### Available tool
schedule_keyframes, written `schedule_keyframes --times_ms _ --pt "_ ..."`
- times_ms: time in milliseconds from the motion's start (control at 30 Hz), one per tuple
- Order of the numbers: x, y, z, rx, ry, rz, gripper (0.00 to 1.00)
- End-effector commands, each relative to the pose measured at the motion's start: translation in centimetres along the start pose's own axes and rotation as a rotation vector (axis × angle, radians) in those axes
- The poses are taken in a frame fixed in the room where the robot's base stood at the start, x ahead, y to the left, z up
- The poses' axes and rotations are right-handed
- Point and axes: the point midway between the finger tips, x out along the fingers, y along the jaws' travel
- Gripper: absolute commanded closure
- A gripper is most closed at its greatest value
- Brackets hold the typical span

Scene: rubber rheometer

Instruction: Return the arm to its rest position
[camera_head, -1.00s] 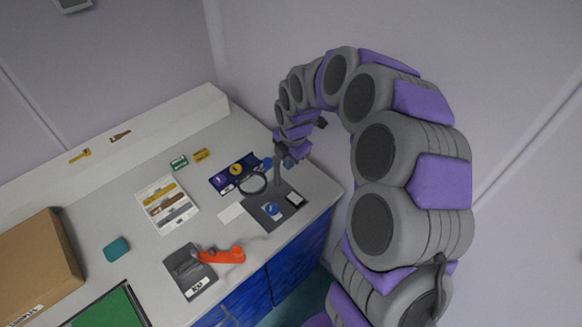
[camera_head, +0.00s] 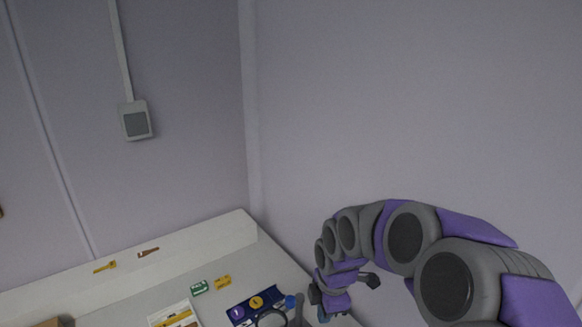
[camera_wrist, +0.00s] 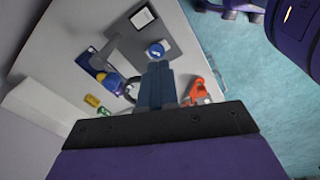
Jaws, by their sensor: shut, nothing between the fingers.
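My arm, a curved chain of grey and purple segments, arches in from the lower right in the head view. Its end hangs near the right end of the bench and is partly cut off by the bottom edge. In the wrist view my gripper (camera_wrist: 156,68) has its two dark blue-grey fingers together, with nothing between them. It points down at the bench from above, and the fingers hide part of the bench top. A black ring (camera_wrist: 131,90) shows just left of the fingers, and an orange-red handle (camera_wrist: 197,91) to their right.
The white bench (camera_head: 130,302) has a raised back ledge (camera_head: 205,243). A dark blue holder with purple and yellow discs (camera_head: 257,302), a green box (camera_head: 199,287) and a yellow box (camera_head: 222,282) lie on it. A grey plate (camera_wrist: 167,30) shows in the wrist view. The wall box (camera_head: 136,121) hangs clear.

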Motion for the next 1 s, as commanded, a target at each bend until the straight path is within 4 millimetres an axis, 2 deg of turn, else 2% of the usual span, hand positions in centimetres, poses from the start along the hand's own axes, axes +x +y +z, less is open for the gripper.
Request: schedule_keyframes --times_ms 33,100,300,533,700,833,1000 --pt "-1.3 -1.7 0.0 0.085 -0.005 -0.005 1.0" --pt "-2.5 -4.0 -0.3 0.222 -0.012 -0.021 1.0" --pt "-5.3 -11.3 -0.7 0.629 -0.055 -0.071 1.0" --pt "-7.2 -20.1 -0.6 1.136 -0.126 -0.108 1.0" --pt "-7.7 -25.9 -0.7 1.49 -0.182 -0.129 1.0" --pt "-7.7 -28.9 -0.8 1.68 -0.211 -0.137 1.0" --pt "-7.6 -30.3 -1.2 1.787 -0.228 -0.139 1.0"
